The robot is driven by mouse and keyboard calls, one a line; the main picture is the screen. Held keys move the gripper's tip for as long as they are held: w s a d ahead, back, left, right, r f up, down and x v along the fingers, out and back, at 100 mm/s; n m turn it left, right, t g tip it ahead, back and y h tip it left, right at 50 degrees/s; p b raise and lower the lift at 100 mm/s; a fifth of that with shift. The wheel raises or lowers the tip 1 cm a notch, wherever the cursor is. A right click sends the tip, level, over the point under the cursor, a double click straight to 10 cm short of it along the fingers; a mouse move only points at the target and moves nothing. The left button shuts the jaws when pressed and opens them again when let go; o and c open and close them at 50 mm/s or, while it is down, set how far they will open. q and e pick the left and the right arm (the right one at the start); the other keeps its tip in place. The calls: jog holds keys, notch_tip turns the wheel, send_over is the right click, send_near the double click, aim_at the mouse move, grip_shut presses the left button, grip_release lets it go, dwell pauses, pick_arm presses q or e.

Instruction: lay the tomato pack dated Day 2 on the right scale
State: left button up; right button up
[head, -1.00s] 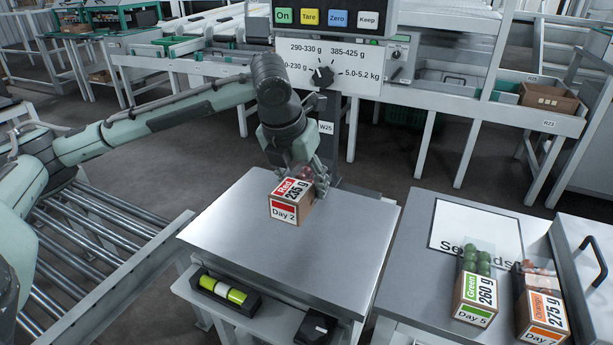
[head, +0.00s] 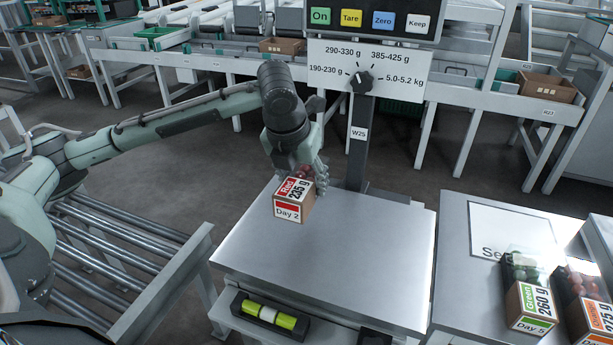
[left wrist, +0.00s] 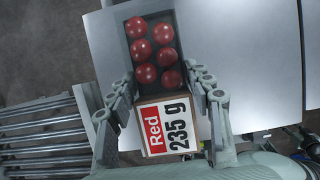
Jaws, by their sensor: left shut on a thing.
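The Day 2 tomato pack (head: 287,211) is a small cardboard tray with a red "Red 235 g" label and red tomatoes in it. My left gripper (head: 313,176) is shut on it. In the left wrist view, the pack (left wrist: 167,127) sits between the two fingers (left wrist: 165,100), tomatoes facing the camera. The pack is over the back left part of the bare metal plate of the scale marked W25 (head: 330,260). I cannot tell whether it touches the plate. Only this one scale shows clearly. My right gripper is not in view.
Right of the scale, a grey table (head: 462,275) bears a white sign (head: 512,228), a green tomato pack dated Day 5 (head: 528,300) and an orange-labelled pack (head: 590,300). A roller conveyor (head: 110,255) lies left. The scale's post (head: 358,150) and dial panel (head: 372,70) rise behind the plate.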

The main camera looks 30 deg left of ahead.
pick_arm(q)
jog(key=shift+a, duration=0.25)
jog(key=shift+f, duration=1.45)
notch_tip(320, 180, down, 2)
jog(key=shift+f+b, duration=0.15)
jog(key=shift+b, duration=0.4)
jog(key=shift+f, duration=0.3)
jog(key=shift+f+p, duration=0.3)
jog(key=shift+f, duration=0.9)
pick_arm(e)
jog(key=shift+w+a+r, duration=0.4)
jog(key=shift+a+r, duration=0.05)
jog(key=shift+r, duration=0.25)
pick_arm(q)
jog(key=shift+f, duration=0.35)
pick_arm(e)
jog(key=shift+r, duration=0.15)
pick_arm(q)
jog(key=o, duration=1.4)
